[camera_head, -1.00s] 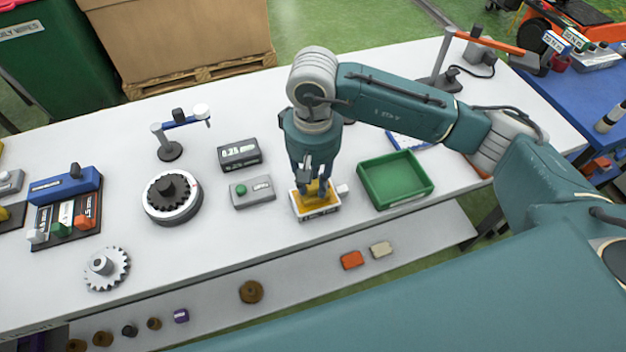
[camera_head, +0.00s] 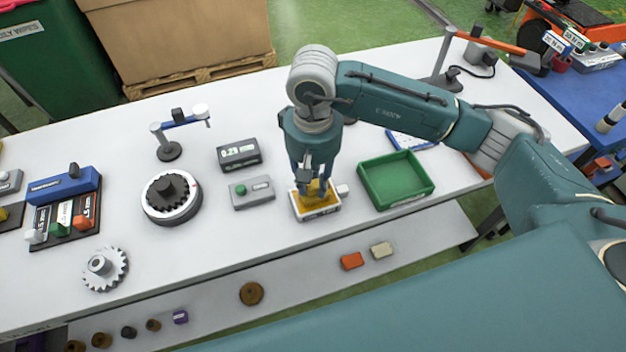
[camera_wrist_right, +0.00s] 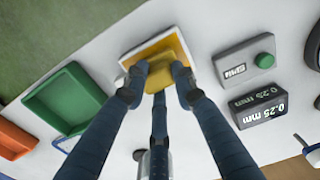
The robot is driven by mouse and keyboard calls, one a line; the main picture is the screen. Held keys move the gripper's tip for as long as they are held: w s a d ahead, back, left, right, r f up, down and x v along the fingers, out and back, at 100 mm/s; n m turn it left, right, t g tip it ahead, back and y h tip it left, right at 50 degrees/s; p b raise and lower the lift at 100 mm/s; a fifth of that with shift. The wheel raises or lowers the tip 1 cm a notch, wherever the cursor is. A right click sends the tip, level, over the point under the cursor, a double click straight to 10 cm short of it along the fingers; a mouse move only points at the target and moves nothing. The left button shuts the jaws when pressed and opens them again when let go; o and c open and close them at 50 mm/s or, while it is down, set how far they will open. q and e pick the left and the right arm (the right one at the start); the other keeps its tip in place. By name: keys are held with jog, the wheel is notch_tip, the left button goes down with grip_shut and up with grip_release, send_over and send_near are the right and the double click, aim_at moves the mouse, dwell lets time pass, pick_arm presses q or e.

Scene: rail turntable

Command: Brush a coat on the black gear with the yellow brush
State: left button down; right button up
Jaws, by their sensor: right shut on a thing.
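The black gear (camera_head: 167,188) lies flat on a round white-rimmed turntable (camera_head: 153,211) at the left of the table. My right gripper (camera_head: 314,187) points down over a shallow white-rimmed tray (camera_head: 318,213) with a yellow inside, to the right of the turntable. It is shut on a yellow block, which I take for the yellow brush (camera_wrist_right: 160,77), in the right wrist view. The brush is over the tray's yellow inside; its lower end is hidden, so I cannot tell whether it touches. My left gripper is not in view.
A grey box with a green button (camera_head: 252,192) and a dark display box (camera_head: 239,154) stand between turntable and tray. A green bin (camera_head: 396,180) is right of the tray. A blue-armed stand (camera_head: 168,150) is behind the turntable. A grey gear (camera_head: 104,268) lies front left.

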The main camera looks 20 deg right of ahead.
aim_at(313, 184)
jog(key=shift+s+f, duration=0.1)
jog(key=shift+f, duration=0.05)
jog(key=shift+r+p, duration=0.95)
jog(key=shift+r, duration=2.65)
